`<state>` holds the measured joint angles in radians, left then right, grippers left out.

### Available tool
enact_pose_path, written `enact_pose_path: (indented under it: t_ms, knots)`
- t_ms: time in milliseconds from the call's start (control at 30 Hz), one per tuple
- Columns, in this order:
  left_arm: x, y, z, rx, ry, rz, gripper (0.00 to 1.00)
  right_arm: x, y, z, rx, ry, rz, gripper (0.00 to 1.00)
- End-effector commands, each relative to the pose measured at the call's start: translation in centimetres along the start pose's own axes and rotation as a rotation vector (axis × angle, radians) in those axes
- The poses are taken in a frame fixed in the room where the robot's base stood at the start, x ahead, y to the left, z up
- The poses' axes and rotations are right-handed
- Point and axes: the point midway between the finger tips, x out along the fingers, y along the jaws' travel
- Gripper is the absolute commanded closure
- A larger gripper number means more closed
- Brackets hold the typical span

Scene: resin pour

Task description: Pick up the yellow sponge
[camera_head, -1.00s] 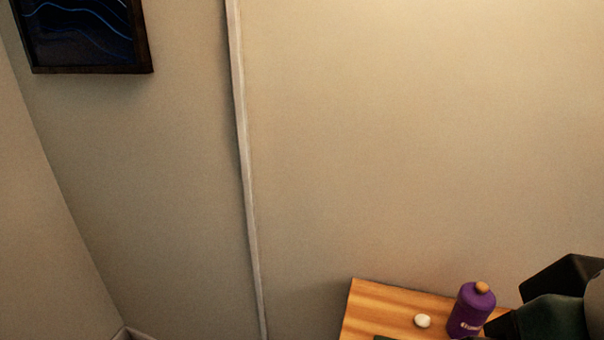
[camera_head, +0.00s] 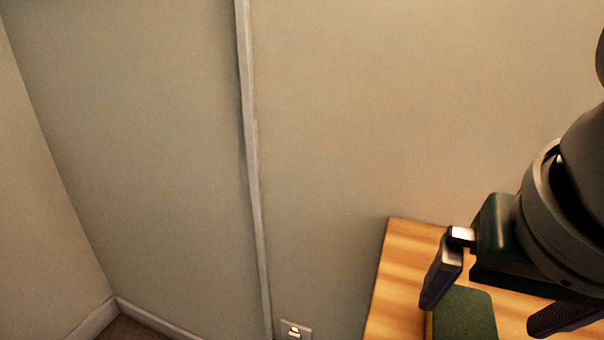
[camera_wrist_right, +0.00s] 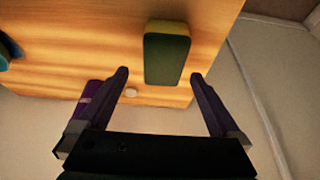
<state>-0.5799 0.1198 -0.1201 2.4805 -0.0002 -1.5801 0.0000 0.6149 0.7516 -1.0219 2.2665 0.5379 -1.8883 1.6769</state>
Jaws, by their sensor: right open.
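The sponge (camera_head: 465,314) lies on the wooden table with a dark green face up and a thin yellow edge showing at its left. In the right wrist view the sponge (camera_wrist_right: 167,57) shows its green face and a yellow strip at the top. My right gripper (camera_head: 483,316) is open and empty above the table, with one finger overlapping the sponge's upper left in the head view. In the right wrist view the sponge appears beyond and between the fingertips of my right gripper (camera_wrist_right: 160,74). My left gripper is not in view.
The wooden table (camera_head: 400,265) stands against the wall.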

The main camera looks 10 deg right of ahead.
Motion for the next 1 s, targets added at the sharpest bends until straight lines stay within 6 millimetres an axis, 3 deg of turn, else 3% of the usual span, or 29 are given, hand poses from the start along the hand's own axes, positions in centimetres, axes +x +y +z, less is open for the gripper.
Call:
enact_pose_path:
  t_ms: [333,667,1000]
  knots:
    - [2.5,0.1,0.8,0.0,0.0,0.0,1.0,4.9,-0.4,-0.2,-0.002,0.001,0.0,0.0]
    - [2.5,0.1,0.8,0.0,-0.001,0.0,1.0,5.3,-0.4,-0.3,-0.003,0.002,-0.002,0.01]
    - [2.6,0.1,0.9,0.0,-0.001,0.0,1.0,5.3,-0.5,-0.2,-0.003,0.001,-0.002,0.39]
